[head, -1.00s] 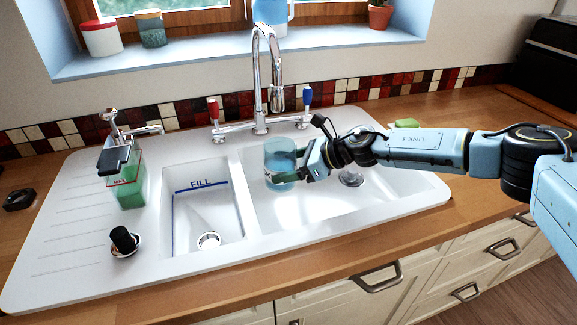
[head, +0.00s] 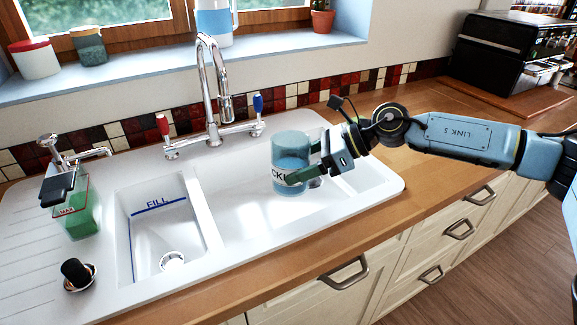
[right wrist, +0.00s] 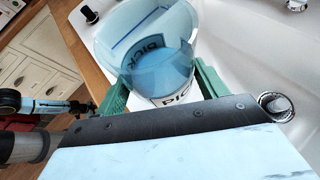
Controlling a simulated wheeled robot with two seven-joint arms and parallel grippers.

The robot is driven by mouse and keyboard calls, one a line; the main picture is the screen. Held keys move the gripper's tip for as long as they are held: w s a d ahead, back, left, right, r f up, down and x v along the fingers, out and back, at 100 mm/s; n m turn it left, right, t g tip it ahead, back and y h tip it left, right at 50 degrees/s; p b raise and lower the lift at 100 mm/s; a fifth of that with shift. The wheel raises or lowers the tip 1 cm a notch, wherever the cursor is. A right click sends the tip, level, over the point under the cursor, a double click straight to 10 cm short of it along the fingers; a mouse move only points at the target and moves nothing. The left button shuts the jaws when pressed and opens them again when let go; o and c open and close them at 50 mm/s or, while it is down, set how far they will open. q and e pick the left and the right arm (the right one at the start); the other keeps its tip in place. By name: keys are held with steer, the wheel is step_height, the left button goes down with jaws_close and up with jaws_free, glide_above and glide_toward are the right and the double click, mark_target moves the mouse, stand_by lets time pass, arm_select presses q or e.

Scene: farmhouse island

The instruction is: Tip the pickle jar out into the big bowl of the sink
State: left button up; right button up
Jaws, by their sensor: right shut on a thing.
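The pickle jar (head: 291,150) is a clear, blue-tinted jar with a partly readable label and bluish liquid inside. It is about upright, above the big bowl (head: 240,215) of the sink. My right gripper (head: 308,163) is shut on the jar from the right. In the right wrist view the green fingers (right wrist: 162,88) sit on both sides of the jar (right wrist: 150,50), whose open mouth and liquid show. The big bowl's drain (right wrist: 276,106) is right of the gripper there. The drain is partly hidden behind the gripper in the head view. My left gripper is not seen.
The small bowl (head: 160,233), marked FILL, lies left of the big one. A tall chrome tap (head: 212,90) with red and blue handles stands behind. A green soap bottle (head: 78,210) and black plug knob (head: 75,272) are at left. Wooden worktop (head: 420,165) extends right.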

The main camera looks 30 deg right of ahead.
stand_by(0.4)
steer(key=shift+s+a+f+m+g+y, duration=0.15)
steer(key=shift+f+m+g, duration=0.1)
steer(key=shift+f, duration=0.55)
steer(key=shift+s+f+m+g+y, duration=0.15)
steer(key=shift+f+m+g, duration=0.1)
steer(key=shift+f, duration=0.55)
steer(key=m+g, duration=0.1)
steer(key=s+r+m+g+y, duration=0.1)
steer(key=shift+a+r+m, duration=0.1)
steer(key=shift+a+m, duration=0.2)
steer(key=shift+s+m+g+y, duration=0.1)
steer(key=shift+m+g+y, duration=0.2)
steer(key=shift+m+g, duration=0.3)
steer(key=shift+f+m+g+y, duration=0.2)
steer(key=shift+m+g+y, duration=0.6)
steer(key=shift+m+g, duration=0.25)
